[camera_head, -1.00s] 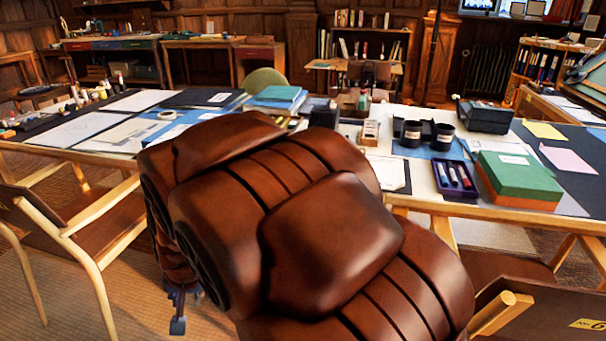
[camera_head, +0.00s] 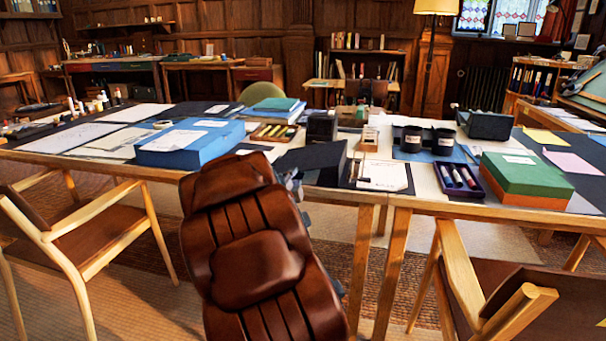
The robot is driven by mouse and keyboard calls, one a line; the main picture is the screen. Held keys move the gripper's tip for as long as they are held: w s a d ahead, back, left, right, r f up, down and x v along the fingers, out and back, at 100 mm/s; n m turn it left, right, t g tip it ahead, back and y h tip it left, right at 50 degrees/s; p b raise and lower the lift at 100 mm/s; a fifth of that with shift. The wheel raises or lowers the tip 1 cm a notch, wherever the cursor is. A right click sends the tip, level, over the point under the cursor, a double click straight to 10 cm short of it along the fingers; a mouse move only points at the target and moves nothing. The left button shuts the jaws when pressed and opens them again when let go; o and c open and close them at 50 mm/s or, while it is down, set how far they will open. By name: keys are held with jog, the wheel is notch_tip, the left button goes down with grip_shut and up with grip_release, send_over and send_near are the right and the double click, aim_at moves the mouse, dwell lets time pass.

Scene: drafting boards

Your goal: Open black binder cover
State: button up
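A black binder (camera_head: 314,158) lies near the front edge of the long table, left of a white sheet on a dark board. Its cover looks closed, and its lower left part is hidden behind my arm. My arm's brown padded links rise from the bottom centre of the view. Small grey parts that look like my gripper (camera_head: 293,181) show beside the arm, just at the binder's front left. The fingers are mostly hidden, so I cannot tell whether they are open or touch the binder.
A thick blue box (camera_head: 185,148) lies left of the binder, and a pencil tray (camera_head: 273,134) is behind it. A purple tray (camera_head: 459,181) and a green box (camera_head: 522,176) are to the right. Wooden chairs stand at left (camera_head: 95,222) and right (camera_head: 468,285), before the table.

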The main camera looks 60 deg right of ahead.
aim_at(303, 167)
jog(key=shift+s+b+x, duration=0.2)
jog(key=shift+b+x, duration=0.2)
jog(key=shift+x, duration=1.65)
jog(key=shift+s+b+x, duration=0.15)
jog(key=shift+b+x, duration=0.2)
jog(key=shift+x, duration=1.7)
jog(key=shift+d+r, duration=0.15)
grip_shut()
